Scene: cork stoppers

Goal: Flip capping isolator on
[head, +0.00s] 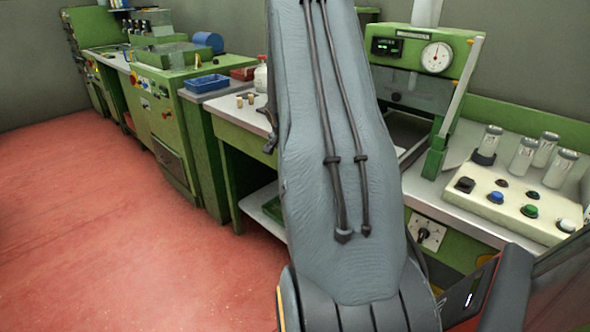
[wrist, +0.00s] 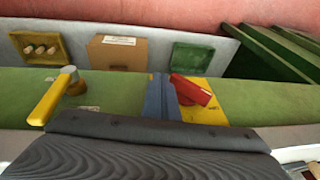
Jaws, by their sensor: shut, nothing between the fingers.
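In the wrist view, a red rotary handle (wrist: 192,90) sits on a yellow plate (wrist: 211,116) on a green panel, right of centre. It looks like an isolator switch; its handle lies slanted in the picture, and no label can be read. My gripper (wrist: 157,122) shows as a dark grey, ribbed body along the bottom of the wrist view. In the head view my grey arm covers the middle, and I cannot make out the red handle there.
A yellow lever (wrist: 60,97) sticks out of the green panel left of the handle. In the head view, a button box (head: 515,208) and glass cylinders (head: 524,156) stand right. Red floor is clear at left.

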